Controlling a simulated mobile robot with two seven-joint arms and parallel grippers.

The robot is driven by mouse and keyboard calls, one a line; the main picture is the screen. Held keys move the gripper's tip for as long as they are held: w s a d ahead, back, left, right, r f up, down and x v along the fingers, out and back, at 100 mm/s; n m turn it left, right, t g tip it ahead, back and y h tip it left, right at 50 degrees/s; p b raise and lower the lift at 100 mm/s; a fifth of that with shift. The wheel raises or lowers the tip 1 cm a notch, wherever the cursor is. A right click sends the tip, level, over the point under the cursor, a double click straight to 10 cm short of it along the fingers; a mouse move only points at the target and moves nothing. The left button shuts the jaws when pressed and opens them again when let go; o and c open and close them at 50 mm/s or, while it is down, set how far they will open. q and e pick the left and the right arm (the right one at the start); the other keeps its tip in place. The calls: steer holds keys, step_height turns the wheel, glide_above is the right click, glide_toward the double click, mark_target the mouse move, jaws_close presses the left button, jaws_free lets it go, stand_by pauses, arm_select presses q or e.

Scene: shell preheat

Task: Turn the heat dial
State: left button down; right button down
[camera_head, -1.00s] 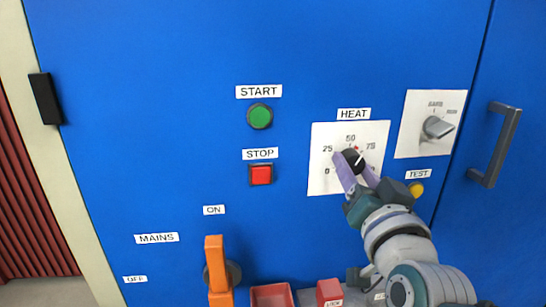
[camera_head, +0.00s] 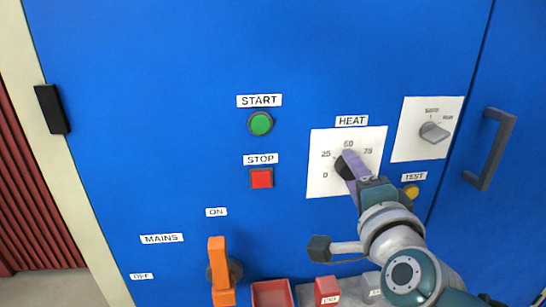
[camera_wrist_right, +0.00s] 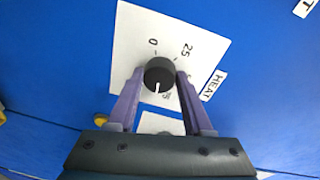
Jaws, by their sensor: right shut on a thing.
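The heat dial is a round black knob (camera_head: 342,167) on a white plate (camera_head: 318,186) marked 0, 25, 50 and 75, under a HEAT label (camera_head: 351,121). My right gripper (camera_head: 350,164) has its purple fingers shut on the knob and partly covers it in the head view. In the right wrist view, the knob (camera_wrist_right: 158,70) sits between the two fingertips (camera_wrist_right: 159,76). Its white pointer line faces down in that view, close to a partly hidden number that looks like 75. The right side of the scale is hidden by a finger. My left gripper is not in view.
A grey selector knob (camera_head: 434,132) and a door handle (camera_head: 490,150) are at the right. A yellow TEST button (camera_head: 411,191) is close beside my right wrist. A green START button (camera_head: 260,123), red STOP button (camera_head: 262,178) and orange mains lever (camera_head: 219,270) are left.

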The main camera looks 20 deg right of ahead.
steer(key=shift+d+m+y, duration=0.1)
steer(key=shift+m+y, duration=0.4)
steer(key=shift+m, duration=2.9)
steer(key=shift+c, duration=1.6)
jaws_free()
steer(key=p+v, duration=0.1)
steer(key=v, duration=0.9)
steer(key=shift+r, duration=0.2)
